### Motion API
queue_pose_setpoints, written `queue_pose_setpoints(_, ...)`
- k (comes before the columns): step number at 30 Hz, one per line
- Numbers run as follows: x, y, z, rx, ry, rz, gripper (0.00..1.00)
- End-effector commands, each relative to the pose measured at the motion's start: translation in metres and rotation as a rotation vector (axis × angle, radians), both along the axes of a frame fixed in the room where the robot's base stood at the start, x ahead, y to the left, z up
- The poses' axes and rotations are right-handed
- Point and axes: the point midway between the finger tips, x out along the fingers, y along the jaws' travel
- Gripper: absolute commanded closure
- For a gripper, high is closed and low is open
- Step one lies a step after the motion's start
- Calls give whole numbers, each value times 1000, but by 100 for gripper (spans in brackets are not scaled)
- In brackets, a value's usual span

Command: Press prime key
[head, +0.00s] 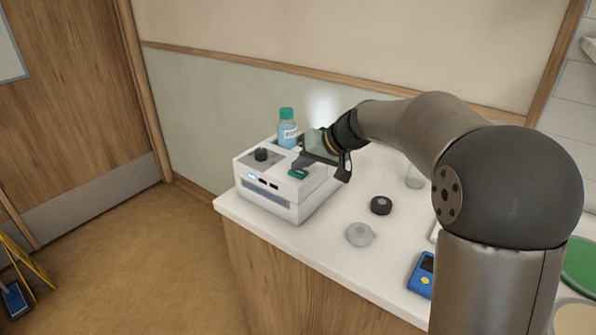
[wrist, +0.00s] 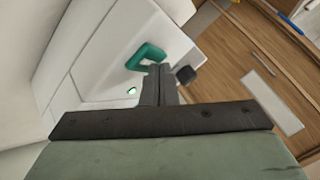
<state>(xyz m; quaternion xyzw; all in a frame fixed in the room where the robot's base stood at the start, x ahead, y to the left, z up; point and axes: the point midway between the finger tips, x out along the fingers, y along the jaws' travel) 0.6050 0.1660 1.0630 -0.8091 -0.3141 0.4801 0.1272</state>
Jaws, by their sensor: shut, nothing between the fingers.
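A white boxy machine (head: 268,200) stands on the counter, with a dark knob (head: 261,154) and a teal key-like part (head: 297,174) on its top. The teal part shows as a bent frame in the wrist view (wrist: 145,54), partly hidden by my fingers. No label is readable, so I cannot tell if it is the prime key. My gripper (head: 299,164) is shut and empty, pointing down over the teal part. In the wrist view its fingertips (wrist: 160,68) overlap the part's edge; contact cannot be told.
A teal-capped bottle of blue liquid (head: 288,134) stands at the machine's back. A black round piece (head: 381,205), a clear round piece (head: 360,234) and a blue device (head: 422,275) lie on the counter (head: 310,245).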

Motion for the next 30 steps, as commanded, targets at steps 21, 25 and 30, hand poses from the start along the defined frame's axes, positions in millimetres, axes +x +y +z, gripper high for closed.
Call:
queue_pose_setpoints(21, 0, 0, 22, 0, -1, 0, 100)
queue_pose_setpoints(25, 0, 0, 35, 0, -1, 0, 100)
queue_pose_setpoints(30, 0, 0, 52, 1, -2, -1, 100)
